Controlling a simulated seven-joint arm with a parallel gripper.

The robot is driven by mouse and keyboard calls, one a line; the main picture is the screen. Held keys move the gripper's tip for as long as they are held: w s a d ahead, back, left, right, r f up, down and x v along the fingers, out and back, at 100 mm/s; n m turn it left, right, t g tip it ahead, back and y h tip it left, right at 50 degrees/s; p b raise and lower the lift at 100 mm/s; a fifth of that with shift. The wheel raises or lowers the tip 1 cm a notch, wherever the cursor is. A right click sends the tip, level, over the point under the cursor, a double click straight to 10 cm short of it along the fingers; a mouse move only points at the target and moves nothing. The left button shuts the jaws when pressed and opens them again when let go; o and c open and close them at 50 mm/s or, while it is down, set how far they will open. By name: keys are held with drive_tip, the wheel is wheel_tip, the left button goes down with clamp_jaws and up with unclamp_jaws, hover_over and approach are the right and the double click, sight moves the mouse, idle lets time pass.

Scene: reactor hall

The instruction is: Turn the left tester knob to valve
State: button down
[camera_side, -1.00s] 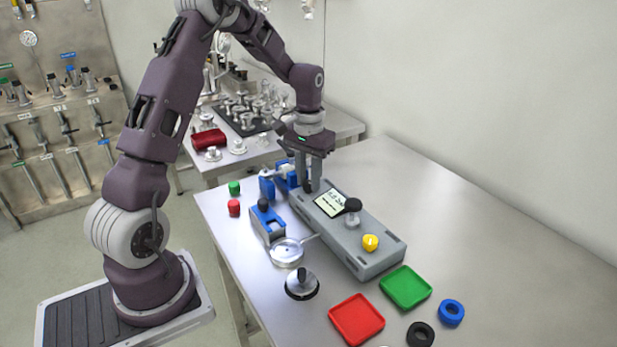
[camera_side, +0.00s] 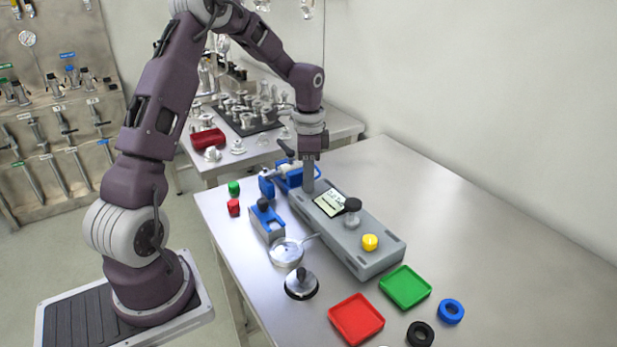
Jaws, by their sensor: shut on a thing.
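The tester is a long grey box (camera_side: 372,262) on the steel table, with a small lit display (camera_side: 329,203) on its top. A black-topped knob (camera_side: 352,208) stands right of the display, and a yellow knob (camera_side: 370,242) sits nearer the right end. My gripper (camera_side: 308,187) points straight down at the tester's far left end and is shut there. The left tester knob is hidden between its fingers. The display text is too small to read.
A blue clamp device (camera_side: 287,178) stands close behind my gripper. A blue block (camera_side: 267,222), a round metal dish (camera_side: 286,252) and a metal disc with a handle (camera_side: 301,284) lie in front. A red tray (camera_side: 356,319) and a green tray (camera_side: 405,287) lie at right.

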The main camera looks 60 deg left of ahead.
drive_tip(key=shift+m, duration=2.3)
drive_tip(key=c, duration=1.1)
unclamp_jaws()
drive_tip(key=shift+c, duration=0.2)
wheel_tip(320, 180, up, 7)
drive_tip(key=shift+f, duration=0.1)
drive_tip(key=shift+r, duration=0.2)
drive_tip(key=shift+d+r, duration=0.1)
